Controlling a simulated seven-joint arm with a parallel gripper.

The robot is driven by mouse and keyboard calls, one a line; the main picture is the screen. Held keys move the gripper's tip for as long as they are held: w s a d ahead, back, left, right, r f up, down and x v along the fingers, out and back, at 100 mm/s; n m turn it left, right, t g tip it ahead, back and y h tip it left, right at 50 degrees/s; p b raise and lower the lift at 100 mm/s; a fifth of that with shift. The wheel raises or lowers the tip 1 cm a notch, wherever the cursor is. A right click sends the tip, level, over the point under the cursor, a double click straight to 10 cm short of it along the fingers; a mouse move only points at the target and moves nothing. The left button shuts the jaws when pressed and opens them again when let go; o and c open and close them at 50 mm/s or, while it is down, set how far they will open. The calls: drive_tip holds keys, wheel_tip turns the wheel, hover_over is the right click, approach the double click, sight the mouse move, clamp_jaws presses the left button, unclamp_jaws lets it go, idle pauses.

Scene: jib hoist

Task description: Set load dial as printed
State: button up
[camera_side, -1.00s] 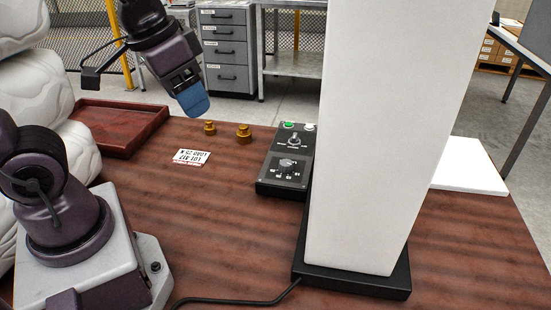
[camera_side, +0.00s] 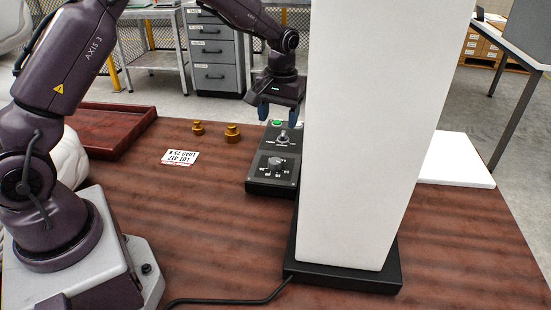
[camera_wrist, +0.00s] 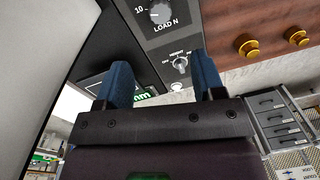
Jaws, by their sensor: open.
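The load dial (camera_side: 275,163) is a round grey knob with a pointer, on the near part of the black control box (camera_side: 257,186). In the wrist view the dial (camera_wrist: 160,11) sits at the top edge above the print "LOAD N", with "10" beside it; its full scale is cut off. My gripper (camera_side: 279,112) is open and empty above the far end of the box, beyond the dial.
A tall white column (camera_side: 362,130) on a black base (camera_side: 350,275) stands right beside the box. Two brass weights (camera_side: 232,134) stand left of the box. A red-brown tray (camera_side: 108,135) is at the far left.

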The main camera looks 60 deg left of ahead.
sight(275, 161)
drive_tip(key=f, duration=1.2)
drive_tip(key=shift+s+a+f, duration=0.2)
drive_tip(key=shift+a+f, duration=0.05)
drive_tip(key=shift+f, duration=0.1)
drive_tip(key=c, duration=0.9)
